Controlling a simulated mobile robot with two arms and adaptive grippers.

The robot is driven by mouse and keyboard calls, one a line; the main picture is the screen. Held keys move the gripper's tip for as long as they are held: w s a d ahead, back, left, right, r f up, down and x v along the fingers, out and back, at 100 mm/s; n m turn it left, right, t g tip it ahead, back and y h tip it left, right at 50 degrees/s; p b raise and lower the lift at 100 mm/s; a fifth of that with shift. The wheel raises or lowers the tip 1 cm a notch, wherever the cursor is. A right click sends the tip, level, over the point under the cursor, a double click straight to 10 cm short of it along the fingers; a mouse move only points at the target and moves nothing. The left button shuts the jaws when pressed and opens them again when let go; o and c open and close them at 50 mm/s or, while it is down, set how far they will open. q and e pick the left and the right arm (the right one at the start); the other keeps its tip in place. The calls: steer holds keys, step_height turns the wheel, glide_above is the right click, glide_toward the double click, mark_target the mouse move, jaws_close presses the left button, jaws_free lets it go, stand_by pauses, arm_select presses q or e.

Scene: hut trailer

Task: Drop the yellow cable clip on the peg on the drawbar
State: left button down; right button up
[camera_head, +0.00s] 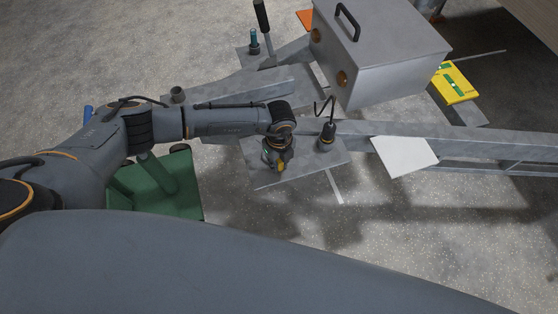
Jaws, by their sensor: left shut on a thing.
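My left gripper (278,160) points down over a flat grey plate (310,170) on the drawbar (460,137). It is shut on a small yellow thing, which looks like the cable clip (281,168); the fingers hide most of it. I cannot tell whether the clip touches the plate. A dark upright piece (327,132) with a thin hooked wire stands on the plate just right of the gripper. A blue-topped peg (254,42) stands on another plate farther back. I cannot tell which upright is the task's peg. My right gripper is not in view.
A grey metal box (385,60) with a black handle stands behind the drawbar. A white sheet (404,157) lies on the beam at right. A yellow-green item (455,83) lies at far right. A black lever (262,20) rises at back.

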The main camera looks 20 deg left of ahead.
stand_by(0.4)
arm_select(q)
steer(key=c, duration=1.1)
jaws_free()
steer(key=shift+c, duration=0.2)
steer(key=shift+r, duration=0.1)
step_height(320, 180, up, 12)
